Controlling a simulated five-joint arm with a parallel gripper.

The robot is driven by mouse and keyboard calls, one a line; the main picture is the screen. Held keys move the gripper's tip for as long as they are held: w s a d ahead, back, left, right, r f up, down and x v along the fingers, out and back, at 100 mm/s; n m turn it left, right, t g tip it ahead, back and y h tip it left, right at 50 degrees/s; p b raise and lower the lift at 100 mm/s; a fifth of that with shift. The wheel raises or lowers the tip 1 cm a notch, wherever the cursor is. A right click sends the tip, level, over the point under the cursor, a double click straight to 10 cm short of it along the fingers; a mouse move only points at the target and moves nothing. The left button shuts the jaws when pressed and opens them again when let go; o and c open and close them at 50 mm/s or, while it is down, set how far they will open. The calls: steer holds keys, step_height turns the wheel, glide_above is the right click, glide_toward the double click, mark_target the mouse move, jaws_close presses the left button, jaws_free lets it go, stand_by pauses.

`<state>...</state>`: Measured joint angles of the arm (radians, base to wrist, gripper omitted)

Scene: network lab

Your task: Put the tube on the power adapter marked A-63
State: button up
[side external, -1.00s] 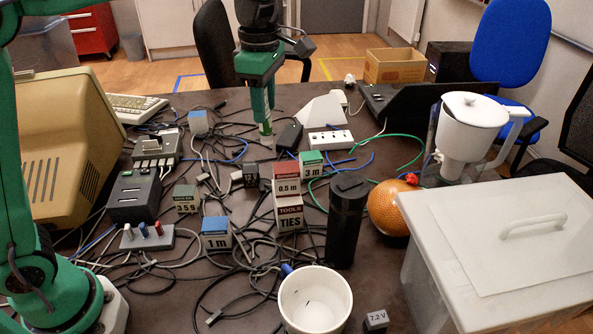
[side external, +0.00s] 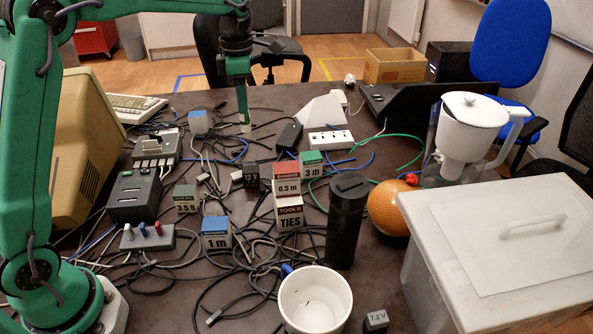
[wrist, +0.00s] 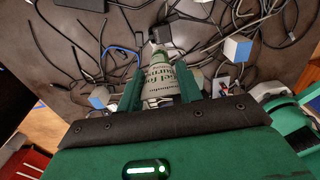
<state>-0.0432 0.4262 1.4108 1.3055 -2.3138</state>
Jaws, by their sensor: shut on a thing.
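My gripper (side external: 242,104) points down over the far middle of the table. It is shut on the tube (wrist: 163,80), which shows between the fingers in the wrist view. A black brick-shaped adapter (side external: 289,135) lies to the right of the gripper. A dark block (side external: 251,174) with a partly readable "12" stands nearer the camera. I cannot read A-63 on anything.
Blue-topped boxes (side external: 197,122) (side external: 216,233), a stack with a red 0.5 m box (side external: 287,178), and a black cylinder (side external: 346,220) stand among tangled cables. A white power strip (side external: 330,141) lies right of the adapter.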

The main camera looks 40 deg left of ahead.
mark_target(246, 130)
steer(key=shift+f, duration=0.45)
steer(key=shift+f, duration=0.1)
steer(key=shift+f, duration=4.85)
steer(key=shift+f, duration=0.1)
steer(key=o, duration=1.2)
step_height(246, 130, up, 12)
steer(key=shift+r, duration=0.15)
